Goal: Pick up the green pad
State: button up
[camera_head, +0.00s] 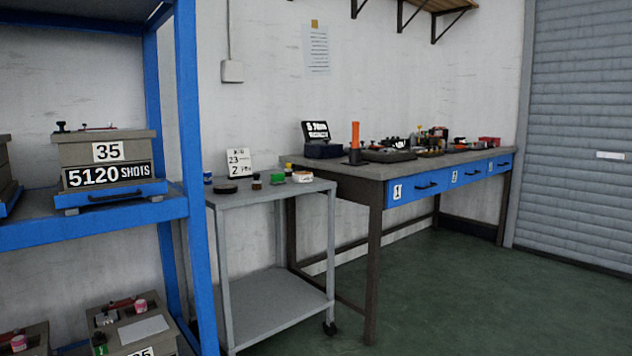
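A small green item (303,173), which looks like the green pad, is on the top of a grey wheeled cart (240,199), near its right end. It appears to rest on or against a small white item (303,179); I cannot tell which. Its details are too small to make out. My gripper is not in view.
The cart top also holds a dark disc (225,187), small jars and a number card (239,160). A workbench (345,170) with blue drawers stands right behind it. A blue shelf rack (188,150) stands at left. The green floor at right is clear.

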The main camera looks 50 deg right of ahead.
aim_at(276, 179)
jog(key=z, duration=1.4)
